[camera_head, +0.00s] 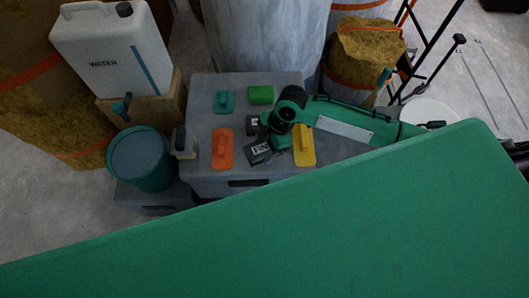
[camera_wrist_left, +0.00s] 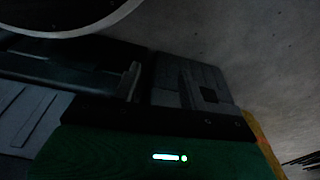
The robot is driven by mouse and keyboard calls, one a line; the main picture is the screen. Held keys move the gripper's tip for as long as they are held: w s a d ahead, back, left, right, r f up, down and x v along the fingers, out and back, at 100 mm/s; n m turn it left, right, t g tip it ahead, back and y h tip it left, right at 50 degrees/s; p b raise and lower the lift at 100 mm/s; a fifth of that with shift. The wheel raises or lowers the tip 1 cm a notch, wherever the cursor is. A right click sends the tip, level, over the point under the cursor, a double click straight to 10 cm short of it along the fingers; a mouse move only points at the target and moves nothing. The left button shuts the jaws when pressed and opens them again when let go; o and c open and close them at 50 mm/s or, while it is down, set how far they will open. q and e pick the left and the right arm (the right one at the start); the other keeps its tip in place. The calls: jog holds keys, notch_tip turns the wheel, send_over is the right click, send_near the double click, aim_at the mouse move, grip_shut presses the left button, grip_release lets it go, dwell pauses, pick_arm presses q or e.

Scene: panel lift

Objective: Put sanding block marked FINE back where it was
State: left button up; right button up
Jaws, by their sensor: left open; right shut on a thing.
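A dark grey sanding block (camera_head: 257,155) with a white label shows tilted over the front of the grey box (camera_head: 205,184). Its label seems to begin with F but is too small to read fully. My right gripper (camera_head: 277,142) is shut on this block; its own wrist partly hides the jaws. I cannot tell whether the block touches the box top. A second dark block (camera_head: 252,127) with a white label is just behind it, partly covered by my wrist. My left gripper (camera_wrist_left: 150,78) is open in the dark left wrist view; it is out of the head view.
An orange float (camera_head: 222,153), a yellow float (camera_head: 304,157), a teal one (camera_head: 224,102) and a green one (camera_head: 261,94) lie on the box. A teal bucket (camera_head: 142,177) and water container (camera_head: 110,50) stand left. A large green surface (camera_head: 330,225) covers the foreground.

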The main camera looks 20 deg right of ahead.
aim_at(264, 153)
notch_tip(264, 153, down, 4)
jog(key=shift+s+r, duration=0.1)
jog(key=shift+r, duration=0.15)
jog(key=shift+f, duration=0.35)
jog(key=o, duration=1)
pick_arm(q)
jog(key=shift+w+r, duration=0.1)
jog(key=shift+r, duration=0.4)
pick_arm(e)
jog(key=v, duration=1.2)
pick_arm(q)
jog(key=shift+s+f, duration=0.2)
jog(key=shift+f, duration=0.3)
jog(key=shift+s+f, duration=0.15)
jog(key=shift+f, duration=0.3)
